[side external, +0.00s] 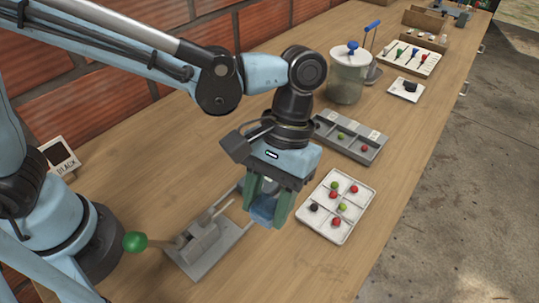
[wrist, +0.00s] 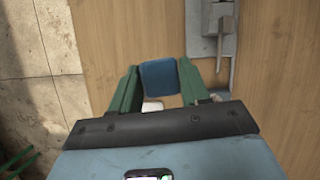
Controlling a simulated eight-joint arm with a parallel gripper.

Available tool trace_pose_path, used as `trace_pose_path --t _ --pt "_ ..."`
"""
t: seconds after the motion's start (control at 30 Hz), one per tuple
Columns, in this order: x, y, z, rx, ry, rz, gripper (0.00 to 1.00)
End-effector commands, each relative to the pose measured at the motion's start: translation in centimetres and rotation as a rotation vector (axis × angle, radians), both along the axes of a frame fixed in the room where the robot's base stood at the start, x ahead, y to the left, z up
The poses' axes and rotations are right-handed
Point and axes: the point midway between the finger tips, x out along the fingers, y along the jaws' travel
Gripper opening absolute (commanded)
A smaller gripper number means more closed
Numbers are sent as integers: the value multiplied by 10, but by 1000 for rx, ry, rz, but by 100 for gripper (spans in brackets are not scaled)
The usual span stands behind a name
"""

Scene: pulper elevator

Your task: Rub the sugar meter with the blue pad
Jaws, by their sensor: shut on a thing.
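My gripper (side external: 266,207) is shut on the blue pad (side external: 262,212), holding it between its green fingers over the wooden bench. The pad also shows in the wrist view (wrist: 159,78), spanning the gap between the fingertips. In the side view it is partly hidden by a finger, and I cannot tell whether it touches the bench. I cannot surely pick out the sugar meter; a small dark object (side external: 410,87) on a white plate farther back may be it. My gripper is well apart from that plate.
A grey lever device (side external: 205,240) with a green knob stands just left of my gripper. A white compartment tray (side external: 350,222) with coloured berries lies close on the right. A grey divided tray (side external: 370,150) and a lidded glass jar (side external: 347,80) stand behind.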

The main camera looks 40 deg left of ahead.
Motion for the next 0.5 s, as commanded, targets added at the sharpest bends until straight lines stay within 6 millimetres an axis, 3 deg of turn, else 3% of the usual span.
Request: trace_pose_path --t 0.5 --pt "14 33 2 2 0 -974 21"
